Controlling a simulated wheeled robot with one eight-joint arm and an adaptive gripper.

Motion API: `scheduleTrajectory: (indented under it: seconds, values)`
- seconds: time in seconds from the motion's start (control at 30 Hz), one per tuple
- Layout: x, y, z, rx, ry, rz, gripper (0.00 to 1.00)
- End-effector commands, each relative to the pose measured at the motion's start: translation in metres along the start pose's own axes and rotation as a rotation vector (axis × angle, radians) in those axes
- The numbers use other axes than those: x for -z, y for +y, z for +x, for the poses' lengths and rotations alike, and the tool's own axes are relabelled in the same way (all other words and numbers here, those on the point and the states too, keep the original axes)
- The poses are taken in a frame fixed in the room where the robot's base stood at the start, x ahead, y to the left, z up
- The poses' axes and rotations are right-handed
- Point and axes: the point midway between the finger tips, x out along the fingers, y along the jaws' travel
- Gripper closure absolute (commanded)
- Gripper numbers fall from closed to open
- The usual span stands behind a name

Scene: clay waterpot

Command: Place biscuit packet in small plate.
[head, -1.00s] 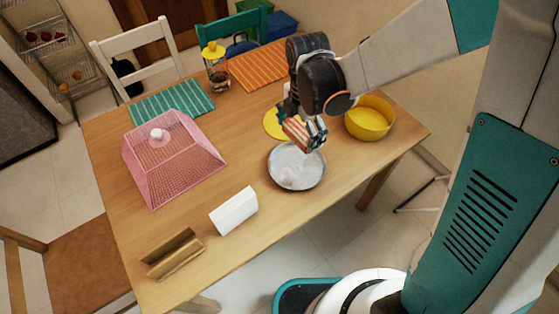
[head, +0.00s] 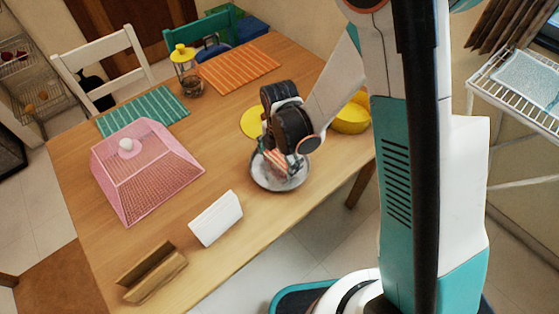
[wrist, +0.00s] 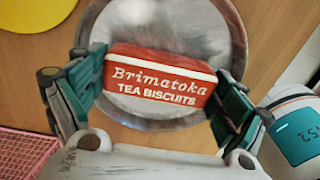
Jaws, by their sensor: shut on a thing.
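The biscuit packet (wrist: 160,80) is red with white lettering reading "Brimatoka TEA BISCUITS". It lies between the two fingers of my gripper (wrist: 155,90), which are shut on it. In the head view the packet (head: 279,161) shows as an orange-red strip under my gripper (head: 272,158), over the small plate. The small plate (head: 262,183) is round and metal grey, near the table's front right edge. In the wrist view the plate (wrist: 235,50) lies behind the packet, its rim showing around it. I cannot tell whether the packet touches the plate.
A yellow bowl (head: 352,118) stands right of my arm, and a yellow disc (head: 251,122) lies behind my gripper. A pink mesh cover (head: 145,170), a white box (head: 216,219) and a brown holder (head: 153,272) stand to the left. The table's middle is clear.

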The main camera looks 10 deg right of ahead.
Motion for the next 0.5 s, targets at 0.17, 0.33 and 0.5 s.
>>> scheduleTrajectory:
  seconds: [0.17, 0.33, 0.5]
  values:
    - [0.0000, -0.0003, -0.0008, 0.000, 0.000, 0.000, 0.35]
    - [0.0000, -0.0003, 0.0031, 0.000, 0.000, 0.000, 0.35]
    - [0.0000, -0.0002, 0.0020, 0.000, 0.000, 0.000, 0.00]
